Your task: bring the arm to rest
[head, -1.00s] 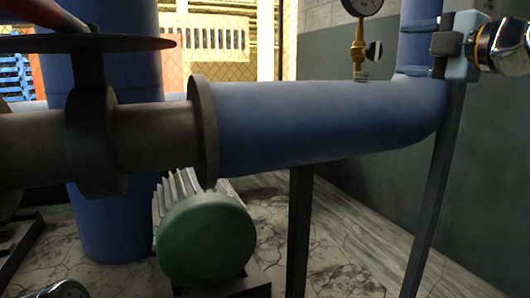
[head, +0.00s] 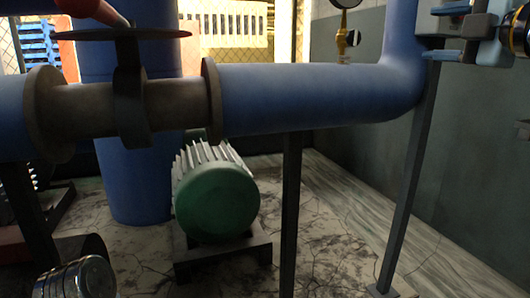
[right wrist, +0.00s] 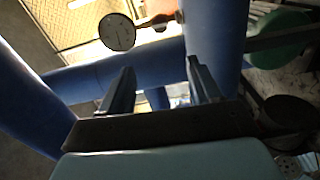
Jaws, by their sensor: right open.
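My right gripper (head: 436,32) is at the upper right of the head view, its two fingers pointing left, level with the blue riser pipe (head: 401,35). It is open, with nothing visible between its fingers. In the right wrist view the two dark fingers (right wrist: 160,66) stand apart, with blue pipes behind them. I cannot tell how close the fingers are to the pipe.
A horizontal blue pipe (head: 300,97) crosses the view, with a handwheel valve (head: 130,90) at left. A gauge (right wrist: 117,32) stands on a brass fitting (head: 342,38). A green-ended motor (head: 217,204) sits below. A dark post (head: 405,200) supports the pipe bend. Floor at lower right is clear.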

